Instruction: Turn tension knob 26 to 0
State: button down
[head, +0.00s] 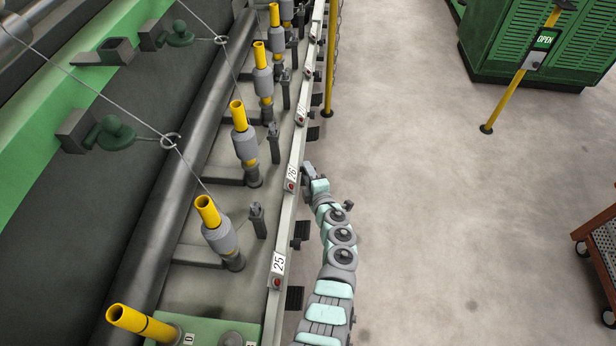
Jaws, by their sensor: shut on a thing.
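The label plate 26 (292,173) sits on the pale rail (285,213) of the spinning frame, with a small red mark just below its number. My gripper (307,170) is at the floor side of this rail, right beside plate 26. It is shut at the place of tension knob 26. The knob itself is hidden by the fingers and too small to make out, so its setting cannot be read. My arm reaches up from the bottom of the picture to this spot.
Label plate 25 (279,264) is nearer on the rail. Dark blocks (302,231) jut out from the rail's floor side near my arm. Yellow-topped spindles (240,116) stand left of the rail. A yellow post (330,70) stands farther up. Open floor (430,200) lies to the right.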

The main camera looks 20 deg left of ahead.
dwell(0.4)
jog(key=c, duration=1.1)
grip_release()
jog(key=p+v, duration=0.5)
jog(key=v, duration=0.5)
jog(key=shift+s+d+p, duration=0.3)
jog(key=shift+p, duration=0.05)
jog(key=shift+r, duration=0.1)
